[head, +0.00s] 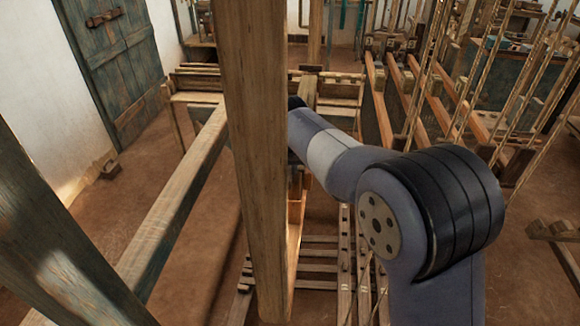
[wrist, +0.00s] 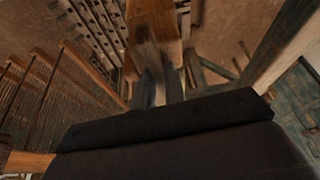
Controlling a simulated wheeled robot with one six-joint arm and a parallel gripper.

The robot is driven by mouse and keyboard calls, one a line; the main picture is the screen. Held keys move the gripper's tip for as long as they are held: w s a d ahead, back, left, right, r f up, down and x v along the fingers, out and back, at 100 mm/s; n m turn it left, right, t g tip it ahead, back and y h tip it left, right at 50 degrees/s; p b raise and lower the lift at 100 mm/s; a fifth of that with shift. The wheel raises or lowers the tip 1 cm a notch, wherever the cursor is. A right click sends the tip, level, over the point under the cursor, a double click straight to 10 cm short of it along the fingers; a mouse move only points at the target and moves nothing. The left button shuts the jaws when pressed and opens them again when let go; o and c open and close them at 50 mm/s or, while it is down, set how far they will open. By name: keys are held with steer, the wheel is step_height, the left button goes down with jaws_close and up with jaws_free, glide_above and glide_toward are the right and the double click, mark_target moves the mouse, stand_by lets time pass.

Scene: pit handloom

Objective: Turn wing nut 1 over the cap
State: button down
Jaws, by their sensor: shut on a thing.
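My gripper (wrist: 160,80) shows in the wrist view, with its grey fingers close together at the end of an orange-brown wooden part (wrist: 165,22). It is shut on a small brownish piece (wrist: 148,50), which I take to be wing nut 1; it is blurred and its shape and angle are unclear. I cannot make out the cap in either view. In the head view my gripper is hidden behind the upright wooden post (head: 258,140) and my own arm.
The thick post stands close in front of my arm. A long beam (head: 180,205) runs along the left, and a slatted frame (head: 318,262) lies low below. Orange rails (head: 400,95) and ropes crowd the right. Open floor (head: 130,205) lies left, before a blue-green door (head: 115,60).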

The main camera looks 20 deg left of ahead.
steer(key=shift+m, duration=0.6)
steer(key=shift+h, duration=0.3)
steer(key=c, duration=1.5)
jaws_free()
steer(key=shift+o, duration=0.2)
steer(key=b+v, duration=0.2)
steer(key=v, duration=0.9)
steer(key=shift+s+f, duration=0.1)
steer(key=shift+f, duration=0.1)
steer(key=p+x, duration=0.2)
steer(key=x, duration=0.8)
steer(key=shift+w+f, duration=0.25)
